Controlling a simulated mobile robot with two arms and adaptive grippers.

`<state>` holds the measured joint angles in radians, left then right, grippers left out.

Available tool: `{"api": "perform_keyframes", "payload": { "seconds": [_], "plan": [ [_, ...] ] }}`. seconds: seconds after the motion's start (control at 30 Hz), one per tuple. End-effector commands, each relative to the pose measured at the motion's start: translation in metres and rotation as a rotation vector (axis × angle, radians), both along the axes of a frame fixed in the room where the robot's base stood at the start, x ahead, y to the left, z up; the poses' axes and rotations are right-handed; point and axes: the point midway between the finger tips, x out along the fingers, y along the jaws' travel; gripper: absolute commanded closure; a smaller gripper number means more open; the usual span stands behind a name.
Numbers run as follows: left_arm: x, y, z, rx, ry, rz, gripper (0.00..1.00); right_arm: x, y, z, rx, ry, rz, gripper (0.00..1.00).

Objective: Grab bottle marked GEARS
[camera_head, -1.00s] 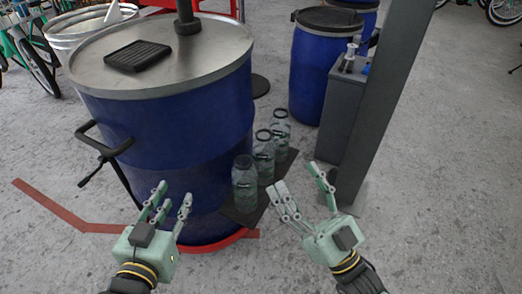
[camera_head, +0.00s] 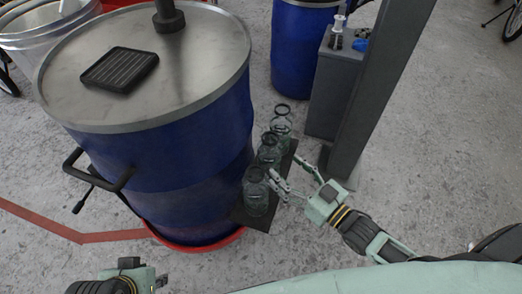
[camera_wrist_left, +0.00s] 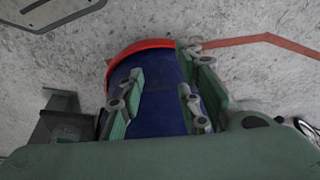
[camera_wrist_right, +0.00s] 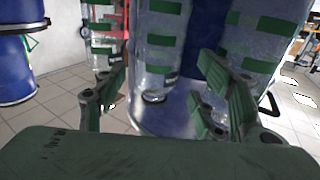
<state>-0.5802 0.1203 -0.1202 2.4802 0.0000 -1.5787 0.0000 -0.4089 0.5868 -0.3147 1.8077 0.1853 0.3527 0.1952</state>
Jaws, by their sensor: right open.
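Three clear bottles with dark rings at the top stand in a row on a dark mat (camera_head: 240,214): a near one (camera_head: 256,196), a middle one (camera_head: 268,155) and a far one (camera_head: 282,122). I cannot read any marking, so I cannot tell which is GEARS. My right gripper (camera_head: 292,173) is open and empty, just right of the near and middle bottles. In the right wrist view, the middle of the three bottles (camera_wrist_right: 158,45) shows between and beyond its fingers.
A big blue drum (camera_head: 170,165) with a metal lid stands left of the bottles, on a red base. A grey post (camera_head: 375,95) and a grey box (camera_head: 335,95) stand to the right behind them.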

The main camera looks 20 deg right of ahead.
Motion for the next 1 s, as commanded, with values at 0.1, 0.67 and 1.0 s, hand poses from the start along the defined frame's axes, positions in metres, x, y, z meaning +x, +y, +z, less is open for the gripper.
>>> {"api": "perform_keyframes", "payload": {
  "seconds": [0.1,0.67,1.0],
  "plan": [
    [0.002,-0.001,-0.003,-0.003,-0.010,-0.001,0.68,0.012,0.006,0.000,0.002,-0.004,-0.001,0.37],
    [0.070,-0.021,0.016,-0.064,-0.307,-0.025,0.68,0.062,0.030,0.004,0.001,-0.004,0.000,0.37],
    [0.079,-0.024,0.022,-0.073,-0.350,-0.028,0.68,0.068,0.034,0.004,0.001,-0.002,0.001,0.37]
  ]
}}
